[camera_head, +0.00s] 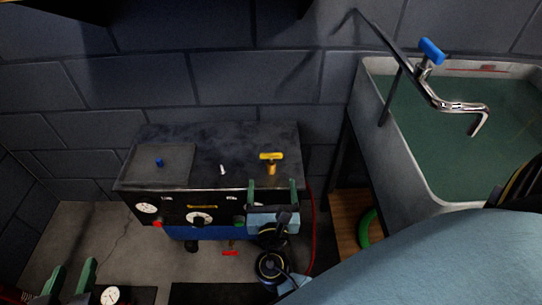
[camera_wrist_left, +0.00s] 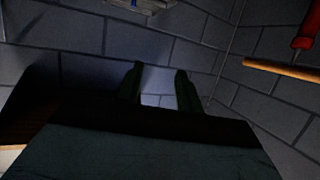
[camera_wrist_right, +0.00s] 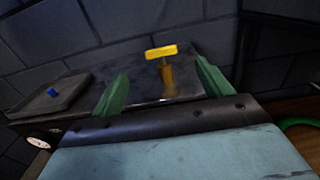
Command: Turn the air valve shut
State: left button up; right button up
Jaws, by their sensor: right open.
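The air valve is a yellow T-shaped handle (camera_head: 271,157) on a brass-coloured stem, upright on the dark bench-top unit (camera_head: 215,150) near its right front edge. Its crossbar lies roughly left to right. My right gripper (camera_head: 272,186) is open, just in front of the valve. In the right wrist view the yellow handle (camera_wrist_right: 161,52) appears between and beyond the two green fingers, with no visible contact. My left gripper (camera_head: 71,277) is open and empty at the lower left of the head view. In the left wrist view its fingers (camera_wrist_left: 159,88) face a block wall.
The unit's front has gauges (camera_head: 199,218) and knobs; a small red handle (camera_head: 230,253) sits below. A blue knob (camera_head: 159,162) and a white peg (camera_head: 222,169) stand on top. A red hose (camera_head: 312,230) hangs at its right. A sink (camera_head: 450,203) with a blue-handled tap (camera_head: 432,50) stands right.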

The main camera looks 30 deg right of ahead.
aim_at(271, 156)
jog(key=b+x, duration=0.2)
jog(key=x, duration=0.8)
jog(key=shift+w, duration=0.2)
pick_arm(q)
notch_tip(271, 156, up, 10)
jog(key=d+t+h, duration=0.2)
jog(key=t, duration=0.4)
jog(key=shift+w+t, duration=0.3)
pick_arm(e)
jog(key=shift+w+d, duration=0.4)
jog(key=shift+w, duration=0.1)
pick_arm(q)
jog(key=shift+f, duration=0.1)
pick_arm(e)
jog(key=c, duration=1)
